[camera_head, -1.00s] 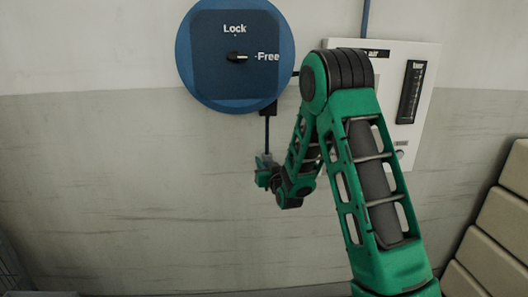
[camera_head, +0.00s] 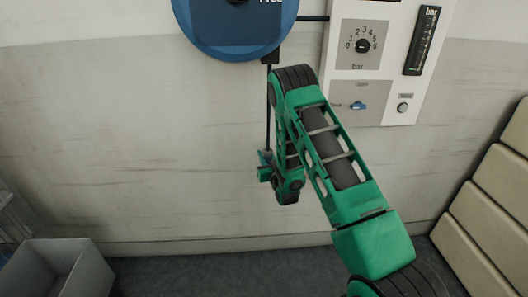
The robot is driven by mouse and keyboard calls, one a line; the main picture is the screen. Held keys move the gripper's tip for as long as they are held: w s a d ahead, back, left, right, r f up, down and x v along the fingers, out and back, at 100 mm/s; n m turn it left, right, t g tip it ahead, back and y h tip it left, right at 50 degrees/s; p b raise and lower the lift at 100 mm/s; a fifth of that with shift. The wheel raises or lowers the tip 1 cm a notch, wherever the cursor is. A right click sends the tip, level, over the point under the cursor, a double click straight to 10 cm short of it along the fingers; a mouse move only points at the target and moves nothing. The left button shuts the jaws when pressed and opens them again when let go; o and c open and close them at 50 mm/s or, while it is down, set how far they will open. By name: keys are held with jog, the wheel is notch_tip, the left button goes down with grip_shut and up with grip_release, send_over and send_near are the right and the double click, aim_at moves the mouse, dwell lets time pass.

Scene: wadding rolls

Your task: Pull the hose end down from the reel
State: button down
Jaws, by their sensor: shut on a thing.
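The blue hose reel (camera_head: 235,40) is on the wall at the top of the view, cut off by the upper edge. A dark hose (camera_head: 268,105) hangs straight down from the black outlet under the reel. My gripper (camera_head: 266,166) is at the hose's lower end, well below the reel, and is shut on the hose end. The fingers are small and partly hidden by my green wrist, so the hose end itself is hardly visible.
A white panel (camera_head: 395,90) with a bar dial (camera_head: 362,46), a blue valve lever (camera_head: 358,105) and a gauge is on the wall at right. A grey open bin (camera_head: 62,268) stands on the floor at lower left. Stacked cream blocks (camera_head: 495,210) stand at right.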

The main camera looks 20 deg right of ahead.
jog(key=shift+a+f, duration=0.2)
jog(key=c, duration=1.5)
grip_release()
jog(key=shift+d+r, duration=0.1)
jog(key=s, duration=0.7)
jog(key=s+a, duration=0.1)
jog(key=s, duration=0.2)
jog(key=shift+s, duration=0.4)
